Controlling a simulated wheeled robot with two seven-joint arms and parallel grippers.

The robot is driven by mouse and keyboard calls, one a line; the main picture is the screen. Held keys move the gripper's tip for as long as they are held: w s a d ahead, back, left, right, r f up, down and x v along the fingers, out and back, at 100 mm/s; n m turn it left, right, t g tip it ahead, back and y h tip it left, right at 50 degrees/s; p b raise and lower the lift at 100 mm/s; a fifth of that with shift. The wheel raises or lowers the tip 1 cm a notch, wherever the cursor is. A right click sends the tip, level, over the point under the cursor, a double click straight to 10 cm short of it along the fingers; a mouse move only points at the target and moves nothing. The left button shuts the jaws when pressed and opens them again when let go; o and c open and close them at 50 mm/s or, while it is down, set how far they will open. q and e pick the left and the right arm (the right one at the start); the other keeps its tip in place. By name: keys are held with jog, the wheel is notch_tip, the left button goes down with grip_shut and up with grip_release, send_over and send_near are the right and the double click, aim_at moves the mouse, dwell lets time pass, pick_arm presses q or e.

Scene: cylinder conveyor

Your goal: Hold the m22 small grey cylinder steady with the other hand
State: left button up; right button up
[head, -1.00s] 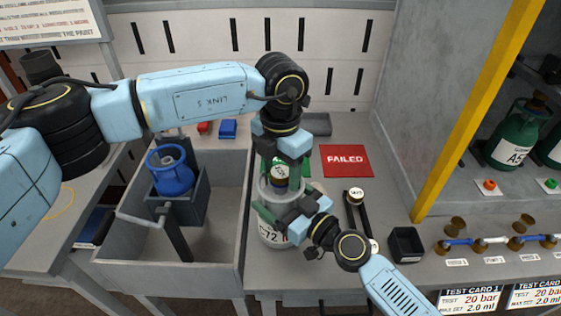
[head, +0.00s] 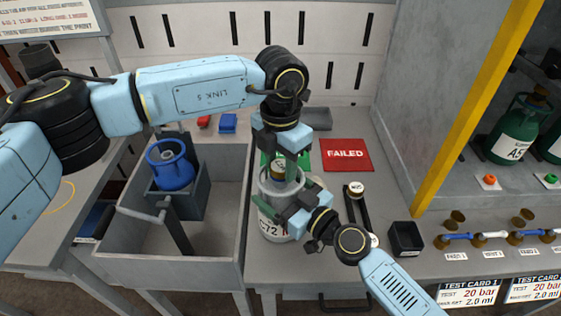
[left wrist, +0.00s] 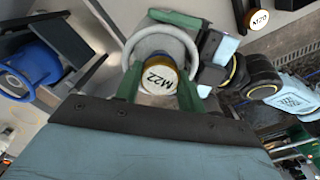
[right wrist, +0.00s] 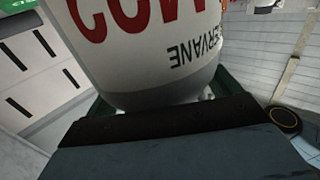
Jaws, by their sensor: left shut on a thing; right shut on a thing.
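The small grey cylinder (head: 272,222) stands upright on the bench, with a collar ring around its top; only part of its label shows. Its round M22-marked top (left wrist: 159,79) sits inside the collar in the left wrist view. My left gripper (head: 280,172) comes from above, its green fingers shut on the M22 top fitting. My right gripper (head: 292,208) is shut on the cylinder's upper part from the right front. In the right wrist view the pale body with red letters (right wrist: 150,45) fills the space between the fingers, whose tips are mostly hidden.
A grey bin (head: 125,245) with a blue cylinder (head: 170,168) stands at left. A red FAILED mat (head: 346,155) lies behind right, with a green mat partly hidden.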

pick_arm(q)
jog(key=m, duration=0.3)
jog(key=shift+m, duration=1.5)
jog(key=shift+m, duration=1.2)
jog(key=m, duration=0.3)
jog(key=shift+m, duration=0.3)
jog(key=m, duration=0.3)
jog(key=shift+m, duration=1.5)
